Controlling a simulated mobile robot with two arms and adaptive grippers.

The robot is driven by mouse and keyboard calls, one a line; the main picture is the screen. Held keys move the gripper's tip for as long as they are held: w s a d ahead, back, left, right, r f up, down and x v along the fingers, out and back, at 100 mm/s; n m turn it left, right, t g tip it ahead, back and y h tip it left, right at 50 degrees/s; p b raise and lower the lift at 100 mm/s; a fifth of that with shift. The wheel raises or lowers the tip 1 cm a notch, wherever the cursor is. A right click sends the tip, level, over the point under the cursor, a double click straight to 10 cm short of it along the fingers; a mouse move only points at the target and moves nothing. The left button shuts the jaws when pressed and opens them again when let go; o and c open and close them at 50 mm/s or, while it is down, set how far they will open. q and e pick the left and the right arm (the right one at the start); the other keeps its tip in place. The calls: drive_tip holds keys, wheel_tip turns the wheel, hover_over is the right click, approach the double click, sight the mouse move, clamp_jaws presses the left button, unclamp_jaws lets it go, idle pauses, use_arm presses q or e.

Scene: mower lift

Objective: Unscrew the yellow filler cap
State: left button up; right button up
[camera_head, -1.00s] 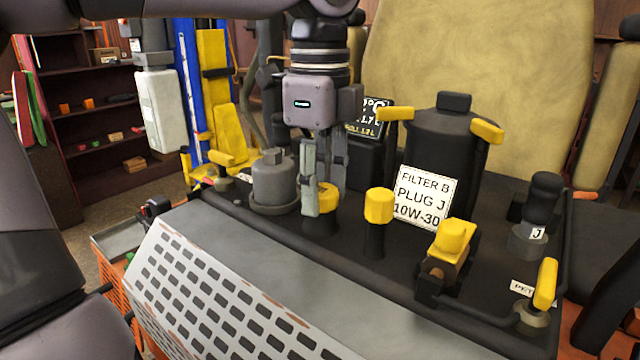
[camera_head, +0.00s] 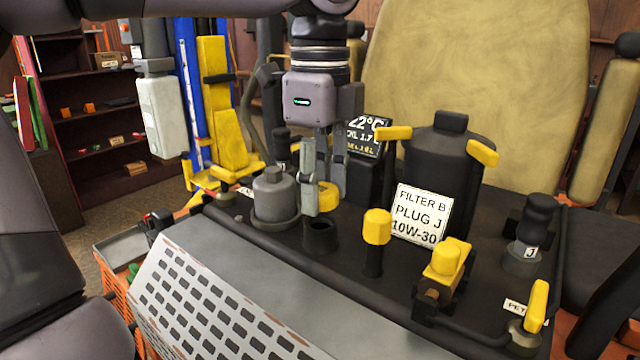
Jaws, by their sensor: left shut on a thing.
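The yellow filler cap (camera_head: 328,197) is between the fingers of my left gripper (camera_head: 323,188), which is shut on it. The near finger hides part of the cap. The cap is off the black filler neck (camera_head: 319,236) and just above it. The neck's round dark opening shows below the gripper. My right gripper is not in view.
A grey capped cylinder (camera_head: 273,198) stands close left of the gripper. A yellow-topped post (camera_head: 377,228), a black filter canister (camera_head: 445,160) with a label card (camera_head: 422,214) and a yellow-handled valve (camera_head: 445,263) stand to the right. A perforated grey panel (camera_head: 200,310) lies in front.

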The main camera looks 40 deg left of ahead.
sight(320, 188)
use_arm(q)
drive_tip(key=shift+r, duration=0.1)
wheel_tip(320, 188, up, 10)
drive_tip(key=p, duration=0.8)
idle(0.5)
